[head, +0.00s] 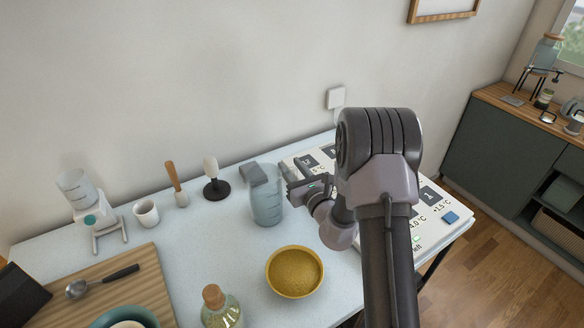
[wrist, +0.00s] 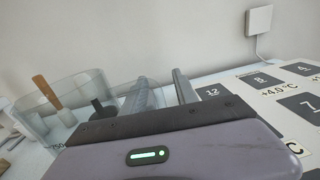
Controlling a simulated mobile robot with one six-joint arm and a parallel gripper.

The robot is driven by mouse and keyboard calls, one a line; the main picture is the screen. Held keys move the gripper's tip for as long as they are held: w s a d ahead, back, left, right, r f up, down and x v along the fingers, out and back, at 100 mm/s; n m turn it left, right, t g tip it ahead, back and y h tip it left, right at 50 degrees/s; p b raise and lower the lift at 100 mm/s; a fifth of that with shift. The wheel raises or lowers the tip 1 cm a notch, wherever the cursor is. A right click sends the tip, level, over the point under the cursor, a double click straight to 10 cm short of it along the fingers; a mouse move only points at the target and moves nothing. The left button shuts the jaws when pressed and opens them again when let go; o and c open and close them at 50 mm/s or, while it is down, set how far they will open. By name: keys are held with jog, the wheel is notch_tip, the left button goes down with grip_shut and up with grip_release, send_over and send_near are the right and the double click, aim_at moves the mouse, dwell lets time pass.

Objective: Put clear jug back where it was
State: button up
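The clear jug (head: 266,204), bluish and see-through, stands upright on the pale table near the middle. In the wrist view its rim and wall (wrist: 82,88) show at the left, outside my left finger. My gripper (head: 288,172) is just right of the jug, low and pointing toward the back. Whether a finger touches the jug, I cannot tell.
A yellow-filled bowl (head: 295,272) and a corked bottle (head: 222,308) stand in front. A numbered white board (head: 450,203) lies right.

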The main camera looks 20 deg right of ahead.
jog(key=s+d+p, duration=0.1)
jog(key=s+d, duration=0.1)
jog(key=s, duration=1.4)
jog(key=s+a+r+n+g+y, duration=0.2)
jog(key=a+r+n+g+y, duration=0.1)
jog(key=a+r+n+y, duration=0.75)
jog(key=s+a+r+n+g+y, duration=0.1)
jog(key=s+a+n+g+y, duration=0.2)
jog(key=s+a+n+g, duration=0.85)
jog(key=s+a+f+n+g+h+b, duration=0.2)
jog(key=s+f+n+g+h, duration=0.15)
jog(key=s+h, duration=0.35)
jog(key=d+r+n+t+h, duration=0.4)
jog(key=d+n+t+h, duration=0.1)
jog(key=d, duration=0.4)
jog(key=shift+s+r+t+h, duration=0.15)
jog(key=shift+r+t+h, duration=0.3)
jog(key=shift+h, duration=0.4)
